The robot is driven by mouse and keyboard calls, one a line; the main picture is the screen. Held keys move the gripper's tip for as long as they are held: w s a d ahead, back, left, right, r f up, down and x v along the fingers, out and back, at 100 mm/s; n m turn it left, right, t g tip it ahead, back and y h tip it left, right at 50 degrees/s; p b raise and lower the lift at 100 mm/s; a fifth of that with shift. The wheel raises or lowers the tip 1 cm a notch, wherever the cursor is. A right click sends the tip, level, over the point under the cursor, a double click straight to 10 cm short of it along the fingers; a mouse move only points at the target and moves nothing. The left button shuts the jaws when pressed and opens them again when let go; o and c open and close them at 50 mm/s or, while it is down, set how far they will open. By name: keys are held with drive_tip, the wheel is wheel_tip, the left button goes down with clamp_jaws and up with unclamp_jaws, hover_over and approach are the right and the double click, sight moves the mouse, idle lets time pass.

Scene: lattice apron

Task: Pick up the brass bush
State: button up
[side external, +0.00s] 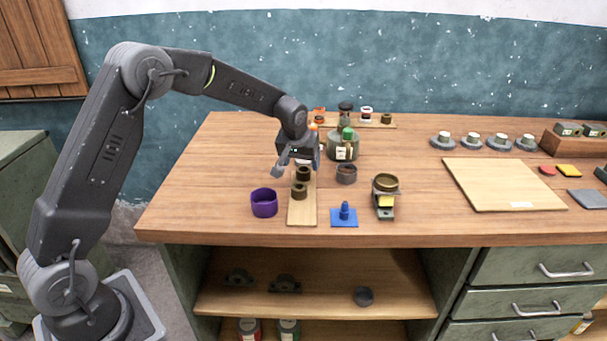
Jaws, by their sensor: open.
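Two short dark brass-coloured bushes stand on a narrow wooden board (302,216): a nearer bush (299,192) and a farther bush (303,174). A wider brass-coloured ring (386,182) sits on a small grey stand with a yellow part, to the right. I cannot tell for certain which of these is the brass bush. My gripper (296,165) is open, pointing down over the far part of the board, close to the farther bush. The gripper body hides the board's far end, and I cannot tell whether a finger touches the bush.
A purple ring (264,203) stands left of the board. A blue pegged base (344,216), a dark grey ring (347,173) and a green-topped container (343,146) stand to its right. A rack of small parts (376,122) is behind. A pale flat board (500,185) lies farther right.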

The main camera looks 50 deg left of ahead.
sight(303, 169)
drive_tip(key=x, duration=0.4)
drive_tip(key=shift+w+a+f, duration=0.1)
drive_tip(key=shift+w+f, duration=0.05)
drive_tip(key=c, duration=1.1)
